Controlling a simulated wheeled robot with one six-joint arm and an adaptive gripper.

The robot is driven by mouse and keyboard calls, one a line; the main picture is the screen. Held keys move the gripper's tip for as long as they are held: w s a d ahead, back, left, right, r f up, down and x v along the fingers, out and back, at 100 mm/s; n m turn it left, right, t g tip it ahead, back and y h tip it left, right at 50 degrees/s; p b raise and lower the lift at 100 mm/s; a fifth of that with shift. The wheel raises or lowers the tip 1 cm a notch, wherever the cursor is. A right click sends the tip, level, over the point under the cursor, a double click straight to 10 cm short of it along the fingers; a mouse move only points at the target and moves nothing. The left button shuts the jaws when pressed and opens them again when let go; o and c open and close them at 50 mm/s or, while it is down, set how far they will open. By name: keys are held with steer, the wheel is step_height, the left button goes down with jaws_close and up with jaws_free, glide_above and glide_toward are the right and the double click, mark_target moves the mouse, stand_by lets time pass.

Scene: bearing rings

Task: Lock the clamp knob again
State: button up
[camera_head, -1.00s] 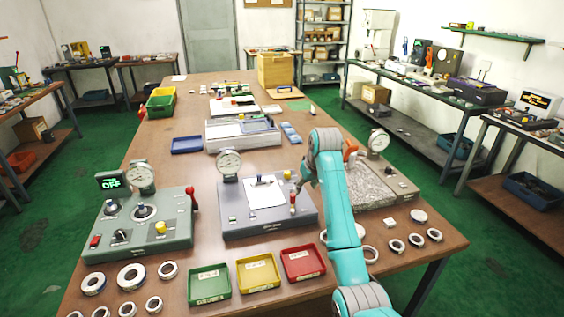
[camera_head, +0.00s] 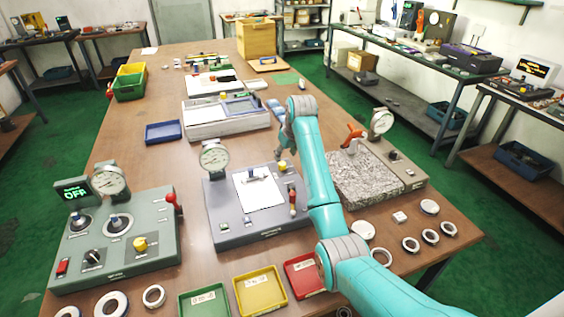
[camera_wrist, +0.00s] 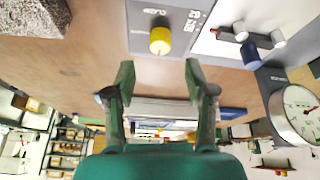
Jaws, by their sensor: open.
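The clamp knob (camera_wrist: 160,38) is yellow and sits on a grey panel with a partly legible label beside it in the wrist view. In the head view the yellow knob (camera_head: 283,165) is at the back right of the middle grey station (camera_head: 232,230). My gripper (camera_wrist: 160,78) is open and empty. Its two green fingers stand apart, and the knob shows beyond the gap between their tips, not touching them. In the head view my gripper (camera_head: 284,146) is just behind the knob and partly hidden by my arm. I cannot tell the knob's locked state.
A dial gauge (camera_head: 214,158) stands at the station's back left, and a red-tipped lever (camera_head: 293,200) at its right. A granite block (camera_head: 365,180) lies to the right. Red, yellow and green trays lie in front.

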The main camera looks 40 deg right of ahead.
mark_target(282, 164)
steer(key=shift+x, duration=3.1)
jaws_close()
